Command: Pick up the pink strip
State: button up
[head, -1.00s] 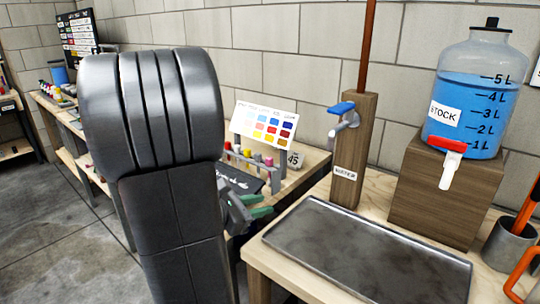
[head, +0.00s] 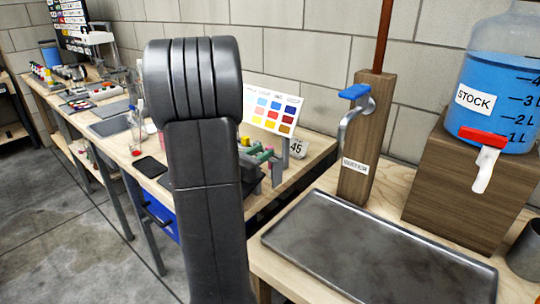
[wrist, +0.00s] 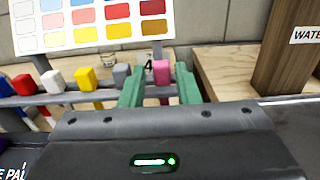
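The pink strip (wrist: 161,72) stands upright at the right end of a grey rack (wrist: 45,99), in the wrist view. My gripper (wrist: 160,85) has two green fingers, one on each side of the pink strip. Narrow gaps seem to show between the fingers and the strip, so the gripper looks open around it. The strip's lower part is hidden by the gripper body. In the head view my arm hides most of the gripper; green finger parts (head: 257,158) show at the rack.
Grey, yellow (wrist: 86,79), red and white strips stand left of the pink one. A colour chart (head: 271,109) is behind the rack. A wooden water post (head: 361,150) and a metal tray (head: 375,250) are to the right, with a blue stock jug (head: 500,95) beyond.

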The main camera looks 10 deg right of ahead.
jog(key=shift+x, duration=2.95)
jog(key=shift+c, duration=0.4)
grip_shut()
